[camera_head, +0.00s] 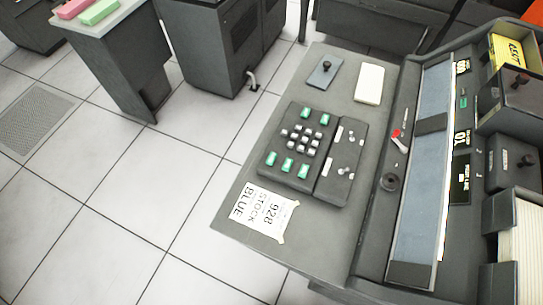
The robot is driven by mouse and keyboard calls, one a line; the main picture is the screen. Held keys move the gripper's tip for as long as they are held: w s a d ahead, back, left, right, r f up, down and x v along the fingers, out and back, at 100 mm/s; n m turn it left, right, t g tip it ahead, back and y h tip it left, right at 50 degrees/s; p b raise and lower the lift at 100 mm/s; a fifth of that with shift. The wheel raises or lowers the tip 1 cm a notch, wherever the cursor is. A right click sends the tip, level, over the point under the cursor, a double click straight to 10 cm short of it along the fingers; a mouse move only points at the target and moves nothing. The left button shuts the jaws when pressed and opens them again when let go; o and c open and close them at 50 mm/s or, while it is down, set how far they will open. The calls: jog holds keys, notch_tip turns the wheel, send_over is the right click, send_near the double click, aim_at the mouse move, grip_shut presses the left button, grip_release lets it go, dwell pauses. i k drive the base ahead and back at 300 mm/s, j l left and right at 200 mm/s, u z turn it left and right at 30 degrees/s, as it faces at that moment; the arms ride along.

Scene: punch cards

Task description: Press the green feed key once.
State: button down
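A dark key panel (316,152) lies on the grey desk top of a card machine. It carries several green keys: two at its far edge, one (306,112) left and one (325,118) right, and a row of three at its near edge, left (271,158), middle (287,164) and right (303,171). Small pale keys (301,138) sit between them. The labels are too small to read, so I cannot tell which green key is the feed key. No key looks visibly pressed. My gripper is not in view.
A paper sign reading "928 STOCK BLUE" (262,212) lies in front of the panel. A dark plate with a knob (324,72) and a cream card stack (369,83) lie behind it. A red-tipped lever (398,139) stands right. Tiled floor (150,190) is clear at left.

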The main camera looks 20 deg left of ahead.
aim_at(272, 158)
jog(key=i+j+u, duration=0.1)
jog(key=j+u, duration=0.2)
jog(key=u, duration=0.15)
jog(key=i+j+u, duration=0.15)
jog(key=u, duration=0.25)
jog(key=i+j+u, duration=0.2)
jog(key=u, duration=0.25)
jog(key=i+j+u, duration=0.2)
jog(key=u, duration=0.2)
